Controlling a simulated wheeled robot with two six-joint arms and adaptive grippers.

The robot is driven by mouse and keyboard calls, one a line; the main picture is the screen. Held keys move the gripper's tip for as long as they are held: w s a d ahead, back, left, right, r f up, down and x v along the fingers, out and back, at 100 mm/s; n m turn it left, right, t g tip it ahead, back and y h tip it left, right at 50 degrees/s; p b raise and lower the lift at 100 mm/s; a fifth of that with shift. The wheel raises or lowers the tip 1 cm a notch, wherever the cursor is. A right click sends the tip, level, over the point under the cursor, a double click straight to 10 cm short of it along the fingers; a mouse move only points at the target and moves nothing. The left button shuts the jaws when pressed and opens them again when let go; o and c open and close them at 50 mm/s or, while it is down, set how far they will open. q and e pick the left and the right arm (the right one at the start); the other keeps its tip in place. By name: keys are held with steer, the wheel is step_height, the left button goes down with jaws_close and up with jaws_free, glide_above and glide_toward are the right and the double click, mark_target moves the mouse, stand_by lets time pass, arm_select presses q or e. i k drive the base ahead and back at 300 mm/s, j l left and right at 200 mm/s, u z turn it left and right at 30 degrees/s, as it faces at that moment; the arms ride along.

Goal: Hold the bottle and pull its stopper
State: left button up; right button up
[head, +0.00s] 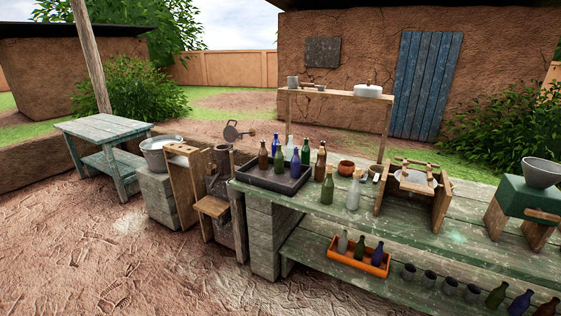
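Each has a tan top that looks like a stopper; the details are too small to tell. A brown bottle (320,163) stands behind them by the tray's right end. Several brown, green, clear and blue bottles stand in the dark tray (271,184). The frame does not show which bottle the task means. Neither of my grippers is in view, and no bottle is being held.
A wooden stand (438,212) with a metal basin is right of the clear bottle. A brown bowl (346,168) sits behind. A raised shelf (340,95) spans the back. An orange crate (345,258) with bottles is on the lower shelf. A green grinder-like box (528,200) stands far right.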

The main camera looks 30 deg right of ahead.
mark_target(320, 169)
steer(key=i+z, duration=0.4)
steer(key=i+j+z, duration=0.25)
steer(key=z, duration=0.15)
steer(key=i+j+z, duration=0.65)
steer(key=z, duration=0.15)
steer(key=i+j+z, duration=0.2)
steer(key=j+z, duration=0.2)
steer(key=i+j+z, duration=0.15)
steer(key=j+z, duration=0.25)
steer(key=j, duration=0.2)
steer(key=j+z, duration=0.35)
steer(key=j, duration=0.2)
steer(key=j+z, duration=0.4)
steer(key=j, duration=0.15)
